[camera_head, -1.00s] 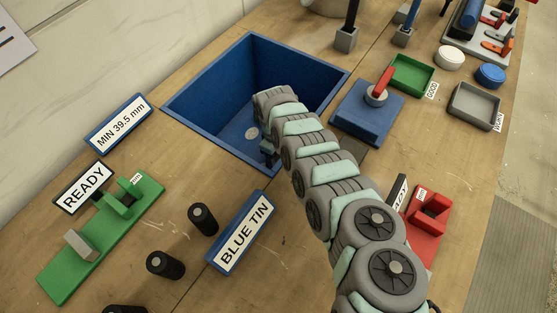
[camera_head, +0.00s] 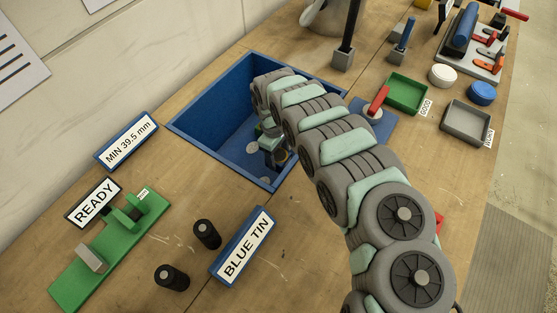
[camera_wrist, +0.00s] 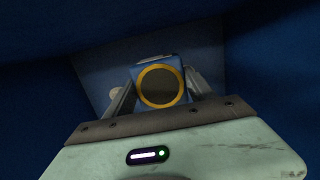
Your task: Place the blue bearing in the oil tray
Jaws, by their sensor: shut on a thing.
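My gripper (camera_head: 276,160) is down inside the large open blue bin (camera_head: 205,143), in its front right part. In the wrist view my gripper (camera_wrist: 158,88) is shut on the blue bearing (camera_wrist: 172,65), a blue block with a gold ring around a dark round centre. One finger lies on each side of it. In the head view the bearing is mostly hidden by the gripper and the shadow. I cannot tell whether it touches the bin floor. No tray carries a readable "oil" label.
A green tray (camera_head: 405,88) marked GOOD and a grey tray (camera_head: 461,122) stand at the right. A BLUE TIN sign (camera_head: 243,246), two black cylinders (camera_head: 206,234) and a green fixture (camera_head: 75,285) are in front. The bin walls (camera_wrist: 270,80) surround the gripper closely.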

